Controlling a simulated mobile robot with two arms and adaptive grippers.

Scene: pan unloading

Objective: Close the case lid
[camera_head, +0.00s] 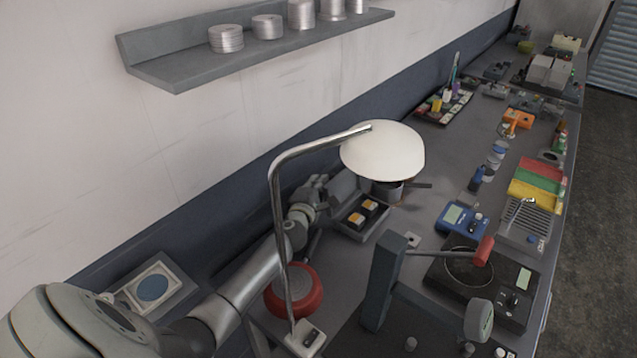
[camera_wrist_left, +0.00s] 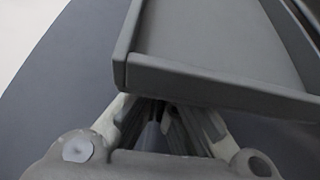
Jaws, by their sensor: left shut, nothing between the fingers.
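The grey case (camera_head: 347,231) stands open on the bench, with dark items with orange-yellow tops inside. Its lid (camera_head: 341,189) stands raised at the back of the case, on the wall side. My left gripper (camera_head: 319,182) is shut and empty, just behind the raised lid, between it and the wall. In the left wrist view the lid (camera_wrist_left: 215,80) shows as a grey panel with a raised rim. The tips of my left gripper (camera_wrist_left: 158,112) reach under its near edge, which partly hides them. I cannot tell whether they touch it. My right gripper is not in view.
A lamp with a white shade (camera_head: 383,150) stands in front; its metal stem crosses my left arm in the picture. A dark cup (camera_head: 387,192) stands beside the case. A red round object (camera_head: 306,300) lies nearer. A blue meter (camera_head: 460,218) is to the right.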

